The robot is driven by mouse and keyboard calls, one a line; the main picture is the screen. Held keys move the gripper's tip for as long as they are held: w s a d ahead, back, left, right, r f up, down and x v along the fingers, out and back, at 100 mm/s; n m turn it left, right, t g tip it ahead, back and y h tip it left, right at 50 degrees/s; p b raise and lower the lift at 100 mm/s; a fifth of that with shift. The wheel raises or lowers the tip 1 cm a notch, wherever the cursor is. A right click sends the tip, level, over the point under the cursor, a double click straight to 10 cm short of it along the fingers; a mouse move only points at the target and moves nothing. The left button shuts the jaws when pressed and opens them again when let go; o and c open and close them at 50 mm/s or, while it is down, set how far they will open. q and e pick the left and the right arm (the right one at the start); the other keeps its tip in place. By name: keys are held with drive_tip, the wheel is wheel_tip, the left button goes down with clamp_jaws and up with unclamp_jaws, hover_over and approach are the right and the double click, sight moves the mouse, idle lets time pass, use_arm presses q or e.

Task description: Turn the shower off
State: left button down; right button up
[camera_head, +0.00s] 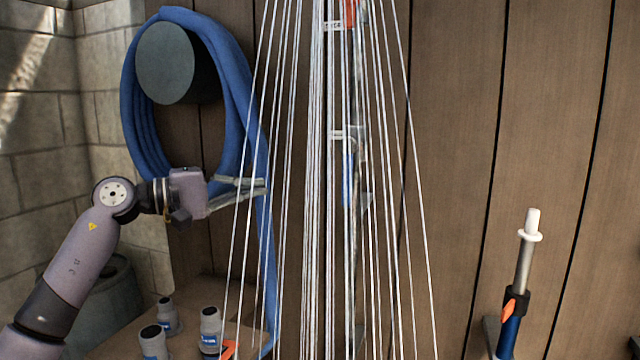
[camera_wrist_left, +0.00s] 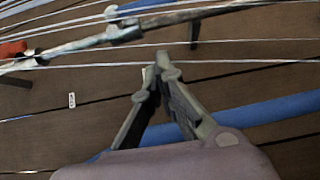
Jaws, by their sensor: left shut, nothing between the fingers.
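The shower is running: many thin white water streams (camera_head: 315,200) fan downward in front of the wooden wall. Behind them, a narrow metal shower pipe (camera_head: 358,130) runs up the wall, partly hidden by the water. It has a red part (camera_head: 350,12) near the top and a blue part (camera_head: 347,185) lower down. My left gripper (camera_head: 262,187) is left of the pipe, at the left edge of the streams. In the left wrist view its fingertips (camera_wrist_left: 161,68) meet, shut and empty, apart from the pipe (camera_wrist_left: 115,34). The red part (camera_wrist_left: 12,48) shows at that view's left edge. My right gripper is not in view.
A coiled blue hose (camera_head: 135,110) hangs on a round grey holder (camera_head: 165,62) behind my left arm. Several grey canisters (camera_head: 210,325) stand below it. A blue pole with a white tip (camera_head: 510,335) stands at the right. The wall between streams and pole is clear.

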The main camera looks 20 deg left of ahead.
sight(349, 171)
use_arm(q)
drive_tip(key=shift+w+d, duration=0.1)
drive_tip(key=s+d+p+x, duration=0.2)
drive_tip(key=p+x, duration=0.6)
drive_tip(key=x, duration=0.4)
drive_tip(key=shift+w+d, duration=0.2)
